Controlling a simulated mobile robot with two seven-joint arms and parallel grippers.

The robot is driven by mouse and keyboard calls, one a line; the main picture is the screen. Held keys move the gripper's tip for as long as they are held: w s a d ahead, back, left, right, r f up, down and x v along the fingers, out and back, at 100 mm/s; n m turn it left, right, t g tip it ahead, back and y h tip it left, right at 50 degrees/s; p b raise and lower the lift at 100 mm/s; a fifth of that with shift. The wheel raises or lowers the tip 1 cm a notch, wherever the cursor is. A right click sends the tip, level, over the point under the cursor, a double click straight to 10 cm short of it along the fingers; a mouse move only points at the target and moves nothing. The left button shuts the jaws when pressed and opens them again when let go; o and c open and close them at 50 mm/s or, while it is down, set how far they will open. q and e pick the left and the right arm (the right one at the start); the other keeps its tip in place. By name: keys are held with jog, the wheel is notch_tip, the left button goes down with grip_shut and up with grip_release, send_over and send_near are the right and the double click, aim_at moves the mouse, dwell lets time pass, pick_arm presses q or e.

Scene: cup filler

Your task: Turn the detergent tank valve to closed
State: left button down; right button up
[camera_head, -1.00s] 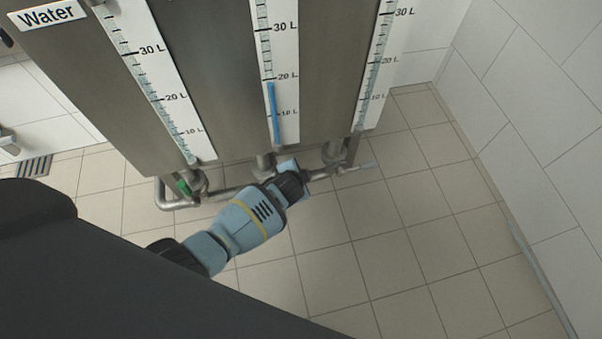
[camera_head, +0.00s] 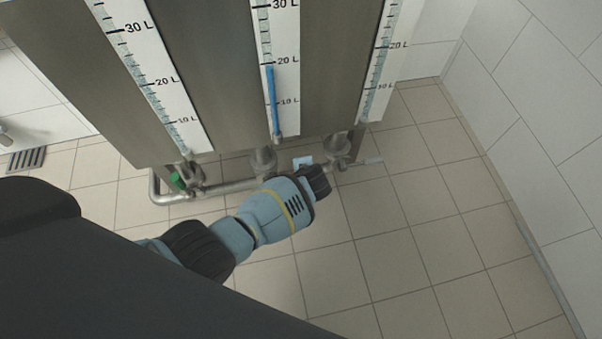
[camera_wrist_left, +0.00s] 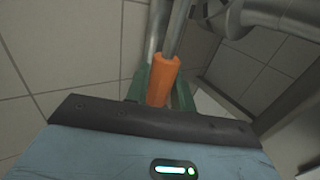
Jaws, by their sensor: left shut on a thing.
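An orange valve handle (camera_wrist_left: 163,78) shows in the left wrist view, between the two green fingers of my left gripper (camera_wrist_left: 158,94). The fingers are shut on it. A metal rod or pipe runs from the handle up to the frame's top edge. In the head view my left gripper (camera_head: 308,164) is low in front of the tanks, just right of the middle tank's outlet valve (camera_head: 264,161). My own wrist hides the orange handle there. The middle tank's gauge (camera_head: 275,80) has a blue column to about 20 L. No detergent label is in view. My right gripper is not in view.
A green handle (camera_head: 177,180) is at the left tank's outlet. A pale handle (camera_head: 366,161) sticks out right from the right outlet. A metal pipe (camera_head: 225,187) runs below the outlets. The tiled floor (camera_head: 410,245) is clear at front right.

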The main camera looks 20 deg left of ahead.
pick_arm(q)
jog(key=shift+s+f, duration=0.1)
jog(key=c, duration=1.2)
grip_release()
jog(key=shift+c, duration=0.2)
jog(key=p+v, duration=0.5)
jog(key=v, duration=0.3)
